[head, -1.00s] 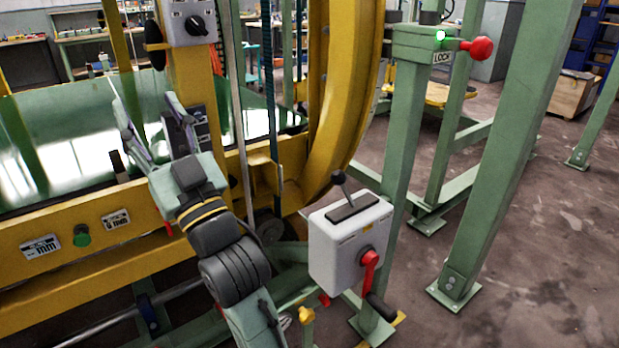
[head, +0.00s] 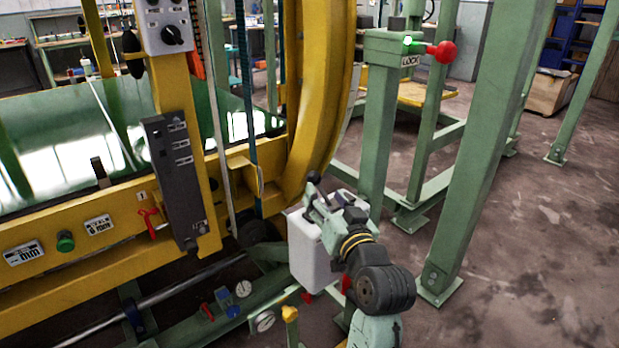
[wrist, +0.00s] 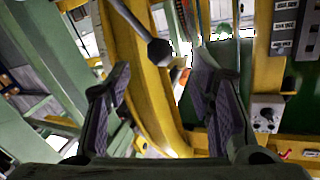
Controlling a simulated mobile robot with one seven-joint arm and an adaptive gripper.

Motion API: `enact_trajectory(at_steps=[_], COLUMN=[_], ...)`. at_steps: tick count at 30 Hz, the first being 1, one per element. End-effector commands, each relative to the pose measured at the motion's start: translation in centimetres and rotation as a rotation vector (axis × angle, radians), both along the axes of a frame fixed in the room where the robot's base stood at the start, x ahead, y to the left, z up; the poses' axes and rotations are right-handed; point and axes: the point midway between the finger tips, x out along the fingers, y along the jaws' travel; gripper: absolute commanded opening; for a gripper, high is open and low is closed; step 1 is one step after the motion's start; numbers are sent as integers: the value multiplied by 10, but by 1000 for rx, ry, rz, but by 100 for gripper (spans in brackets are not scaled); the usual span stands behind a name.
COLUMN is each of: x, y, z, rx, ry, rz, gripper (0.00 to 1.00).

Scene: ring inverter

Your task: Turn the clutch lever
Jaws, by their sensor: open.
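A grey control box (head: 308,250) stands beside the green post, partly hidden by my arm. A lever with a dark ball knob (wrist: 159,52) shows in the wrist view, just beyond and between my fingertips, apart from both fingers. A red handle (head: 346,284) on the box front is mostly hidden behind my arm. I cannot read a clutch label.
A green post with a red LOCK handle (head: 442,51) stands behind the box. The yellow ring (head: 318,110) and a dark panel (head: 174,180) are to the left. Gauges (head: 243,289) sit low on the green frame. The floor at right is mostly clear.

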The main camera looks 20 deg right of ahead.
Motion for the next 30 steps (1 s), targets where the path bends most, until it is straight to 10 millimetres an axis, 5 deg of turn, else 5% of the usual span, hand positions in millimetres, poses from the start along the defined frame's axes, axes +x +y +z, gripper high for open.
enact_trajectory(at_steps=[12,25,30], x=[72,82,82], y=[0,0,0], z=[2,1,1], rx=[0,-1,-1], ry=[-1,-2,-2], rz=[2,0,0], gripper=[49,49,37])
